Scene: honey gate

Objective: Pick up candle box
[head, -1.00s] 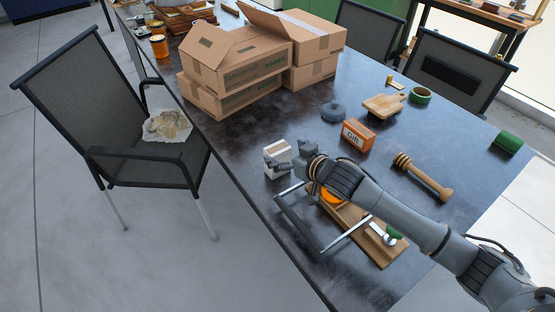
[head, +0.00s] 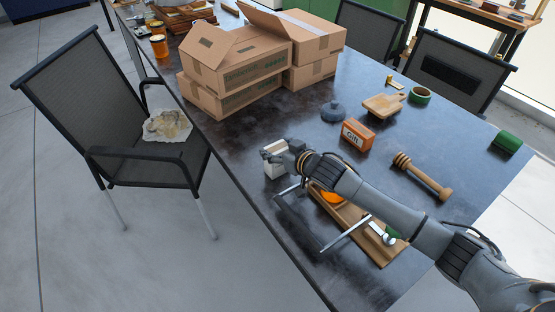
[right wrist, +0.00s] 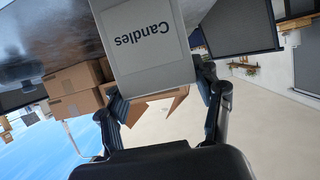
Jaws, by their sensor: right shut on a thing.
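The candle box (head: 275,164) is a small white box standing on the dark table near its left edge. In the right wrist view the candle box (right wrist: 146,42) shows a pale face with the word "Candles", upside down in the picture. My right gripper (head: 272,152) reaches over it from the right and hides part of it. In the right wrist view its fingers (right wrist: 160,92) lie on both sides of the box, shut on it. I cannot clearly tell whether the box has left the table. My left gripper is not in view.
An orange gift box (head: 357,135), a grey-blue round lidded thing (head: 333,112) and a wooden dipper (head: 422,176) lie beyond my arm. Cardboard boxes (head: 235,70) stand further back. A dark frame (head: 300,222) and wooden board (head: 378,250) lie close below my arm. A chair (head: 130,130) stands left.

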